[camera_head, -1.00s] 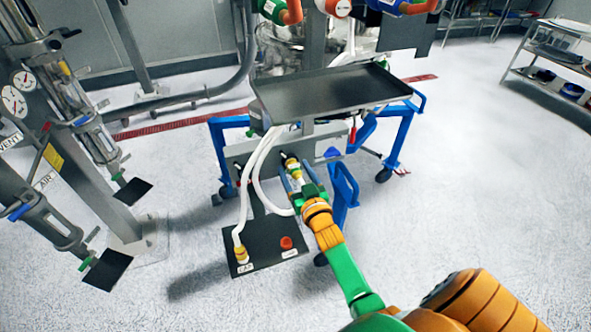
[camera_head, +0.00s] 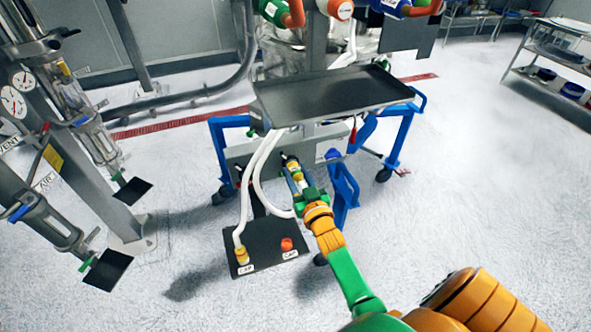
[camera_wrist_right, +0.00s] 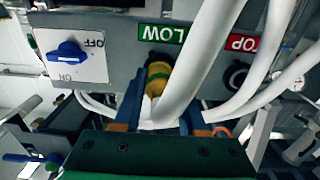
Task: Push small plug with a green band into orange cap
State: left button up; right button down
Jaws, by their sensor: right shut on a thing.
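The small yellow plug with a green band (camera_wrist_right: 158,80) sits below the green LOW sign at the grey panel, with a white hose running in front of it. It also shows in the head view (camera_head: 293,168). My right gripper (camera_head: 297,181) is shut on this plug; its two blue fingers also flank it in the right wrist view (camera_wrist_right: 160,108). The hose hides part of the grip. The orange cap (camera_head: 286,244) stands on the right of the dark lower plate (camera_head: 264,262), apart from the gripper. My left gripper is not in view.
Another yellow plug (camera_head: 242,256) with a white hose stands at the left cap on the lower plate. A dark tray (camera_head: 335,92) overhangs the panel. Blue cart legs (camera_head: 343,188) stand right of the gripper. A blue ON/OFF knob (camera_wrist_right: 68,52) is on the panel.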

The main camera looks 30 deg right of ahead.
aim_at(301, 183)
jog(key=shift+r+p+v, duration=0.2)
jog(key=shift+p+v, duration=0.1)
jog(key=shift+v, duration=0.7)
jog(key=shift+s+a+f, duration=0.1)
jog(key=shift+s, duration=0.05)
jog(key=shift+s, duration=0.1)
jog(key=shift+p+v, duration=1)
jog(key=shift+v, duration=0.65)
